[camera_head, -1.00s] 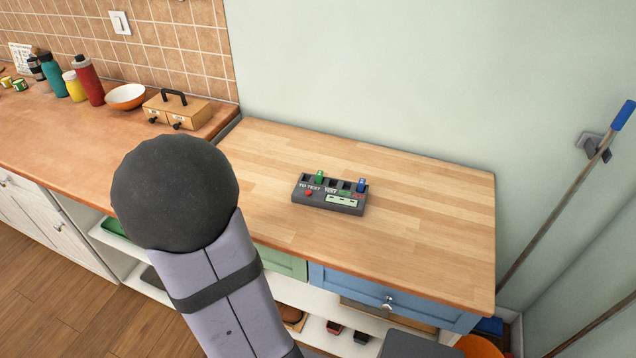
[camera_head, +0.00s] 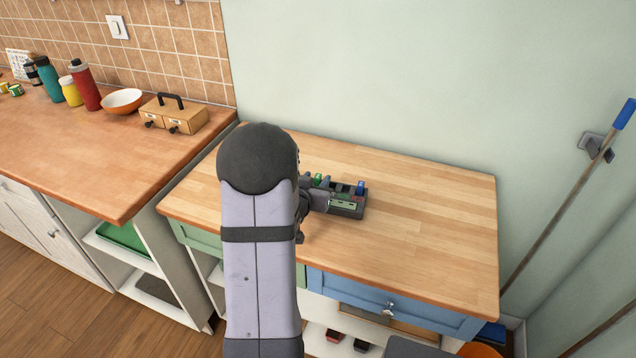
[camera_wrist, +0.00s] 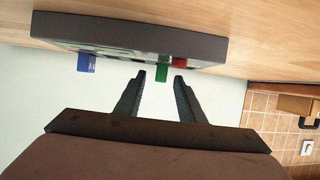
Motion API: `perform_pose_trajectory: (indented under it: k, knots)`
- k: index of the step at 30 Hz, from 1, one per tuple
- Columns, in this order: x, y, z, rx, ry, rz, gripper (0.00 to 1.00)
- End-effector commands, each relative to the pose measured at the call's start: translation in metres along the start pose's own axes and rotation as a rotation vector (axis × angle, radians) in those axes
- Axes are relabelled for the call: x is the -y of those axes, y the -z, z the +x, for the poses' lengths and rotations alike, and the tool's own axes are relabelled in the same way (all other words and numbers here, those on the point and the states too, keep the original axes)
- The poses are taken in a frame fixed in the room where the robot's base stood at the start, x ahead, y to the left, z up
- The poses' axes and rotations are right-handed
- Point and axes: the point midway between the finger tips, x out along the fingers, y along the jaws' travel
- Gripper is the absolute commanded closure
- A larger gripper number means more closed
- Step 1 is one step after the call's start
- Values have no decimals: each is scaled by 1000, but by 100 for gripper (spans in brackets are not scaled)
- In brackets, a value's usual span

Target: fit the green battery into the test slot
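The battery tester (camera_head: 347,208) is a dark grey box on the light wooden worktop, partly hidden by my arm in the head view. The green battery (camera_head: 318,179) stands upright in its left part, and a blue battery (camera_head: 360,187) stands at its right end. In the wrist view the tester (camera_wrist: 130,32) appears upside down, with the green battery (camera_wrist: 162,70) and the blue battery (camera_wrist: 86,63) sticking out. My gripper (camera_wrist: 160,74) is open, its two fingertips on either side of the green battery in that view. I cannot tell whether they touch it. The test slot is hard to make out.
A red part (camera_wrist: 180,62) shows beside the green battery in the wrist view. The worktop (camera_head: 430,220) around the tester is clear. A wooden box with a black handle (camera_head: 173,115), an orange bowl (camera_head: 122,102) and several bottles stand on the left counter.

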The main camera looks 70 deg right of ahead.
Motion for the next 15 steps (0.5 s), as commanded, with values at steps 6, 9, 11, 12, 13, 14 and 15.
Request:
perform_pose_trajectory:
  k: [6,9,11,12,13,14,15]
  knots:
    - [0,0,5,1,1,0,64]
    - [0,0,10,2,1,0,64]
    - [0,0,15,2,1,0,64]
    - [0,0,20,3,1,0,64]
    - [0,0,24,3,1,0,64]
    - [0,0,28,3,1,0,64]
    - [0,0,33,4,0,0,64]
